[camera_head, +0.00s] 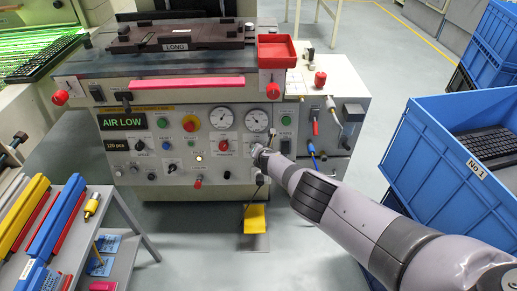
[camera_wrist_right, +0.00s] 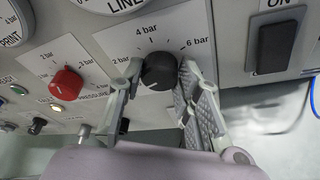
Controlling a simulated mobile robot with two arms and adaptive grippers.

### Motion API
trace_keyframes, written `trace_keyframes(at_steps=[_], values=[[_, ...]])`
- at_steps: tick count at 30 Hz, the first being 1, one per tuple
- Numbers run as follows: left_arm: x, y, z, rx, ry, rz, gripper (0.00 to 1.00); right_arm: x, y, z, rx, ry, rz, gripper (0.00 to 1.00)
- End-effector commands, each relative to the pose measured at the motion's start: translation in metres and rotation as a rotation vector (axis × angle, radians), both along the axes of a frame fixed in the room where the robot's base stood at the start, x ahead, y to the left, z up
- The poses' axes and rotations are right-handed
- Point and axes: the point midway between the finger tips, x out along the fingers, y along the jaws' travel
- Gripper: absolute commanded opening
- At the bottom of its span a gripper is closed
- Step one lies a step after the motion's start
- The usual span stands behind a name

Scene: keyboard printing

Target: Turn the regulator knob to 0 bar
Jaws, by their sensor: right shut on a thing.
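The black regulator knob (camera_wrist_right: 159,70) is on the panel in the right wrist view, below a scale marked 2 bar, 4 bar and 6 bar. My right gripper (camera_wrist_right: 160,75) is shut on this knob, one finger on each side. In the head view my right gripper (camera_head: 262,154) reaches the panel below the right gauge (camera_head: 257,121) and hides the knob. The left gauge (camera_head: 221,118) is beside it; both needles are too small to read. My left gripper is not in view.
A red knob (camera_wrist_right: 66,84) with its own bar scale is left of the black knob. A black ON switch (camera_wrist_right: 277,47) is to the right. The display (camera_head: 123,122) reads AIR LOW. Blue crates (camera_head: 440,190) stand right, a parts shelf (camera_head: 125,200) left.

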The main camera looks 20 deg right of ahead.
Motion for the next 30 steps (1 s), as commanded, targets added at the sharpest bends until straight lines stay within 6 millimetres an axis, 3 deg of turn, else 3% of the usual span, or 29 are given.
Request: trace_keyframes(at_steps=[18, 30], values=[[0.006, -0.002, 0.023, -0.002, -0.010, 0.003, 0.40, 0.001, 0.006, -0.001, -0.342, 0.101, 0.120, 0.03], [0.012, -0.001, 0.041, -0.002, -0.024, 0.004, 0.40, 0.000, 0.006, -0.001, -0.434, 0.129, 0.152, 0.03]])
